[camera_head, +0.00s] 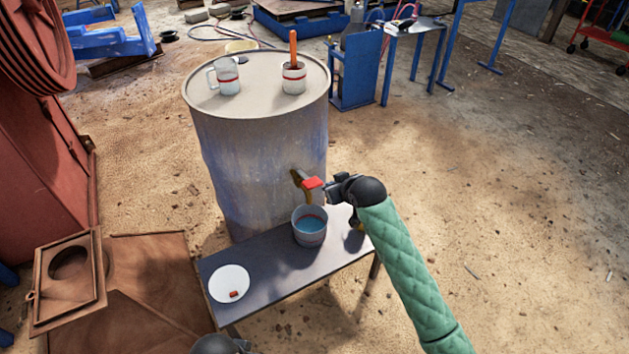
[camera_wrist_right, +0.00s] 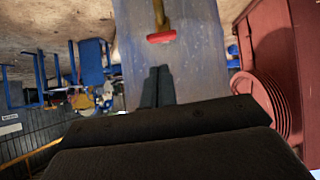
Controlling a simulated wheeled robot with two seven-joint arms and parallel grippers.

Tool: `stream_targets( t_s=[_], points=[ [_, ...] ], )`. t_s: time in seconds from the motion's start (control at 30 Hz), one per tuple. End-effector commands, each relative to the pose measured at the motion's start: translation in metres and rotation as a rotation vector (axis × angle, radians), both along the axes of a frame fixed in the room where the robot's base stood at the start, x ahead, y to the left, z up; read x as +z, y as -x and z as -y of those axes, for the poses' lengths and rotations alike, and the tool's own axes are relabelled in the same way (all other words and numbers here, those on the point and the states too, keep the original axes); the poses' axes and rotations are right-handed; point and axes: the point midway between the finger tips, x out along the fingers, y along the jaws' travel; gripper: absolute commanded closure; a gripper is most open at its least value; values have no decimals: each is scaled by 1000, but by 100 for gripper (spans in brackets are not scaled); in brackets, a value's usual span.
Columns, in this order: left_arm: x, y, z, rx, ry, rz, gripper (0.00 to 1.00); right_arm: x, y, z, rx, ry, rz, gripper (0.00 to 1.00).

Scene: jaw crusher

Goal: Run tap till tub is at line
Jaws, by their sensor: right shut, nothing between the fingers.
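A tap with a red handle (camera_head: 313,183) sticks out low on the side of a large metal drum (camera_head: 262,140). A pale tub (camera_head: 311,240) stands upright on a dark bench below the tap, with blue water (camera_head: 311,224) inside. Its reddish line is too small to compare exactly with the water level. My right gripper (camera_head: 329,190) is shut and empty, close to the right of the handle. In the right wrist view the shut fingers (camera_wrist_right: 158,86) point at the red handle (camera_wrist_right: 161,37), with a small gap showing. My left gripper cannot be made out.
The dark bench (camera_head: 265,264) also holds a white plate (camera_head: 229,284) with a small red piece on it. A mug (camera_head: 226,78) and a cup with an orange handle (camera_head: 293,76) stand on the drum. Open sandy floor lies to the right.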

Motion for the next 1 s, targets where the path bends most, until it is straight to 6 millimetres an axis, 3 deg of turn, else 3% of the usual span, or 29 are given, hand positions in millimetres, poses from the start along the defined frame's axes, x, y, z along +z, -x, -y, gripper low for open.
stream_targets(
  t_s=[0.1,0.43,0.77,1.0],
  points=[
    [0,0,0,0,0,0,68,-4,-11,-6,8,-52,45,100],
    [0,0,0,0,0,0,68,14,-20,-14,17,-119,145,100],
    [1,0,0,0,0,-1,68,14,-21,-14,18,-118,146,100],
    [7,2,-4,2,-11,-14,68,5,-40,-24,18,-118,146,100]
  ],
)
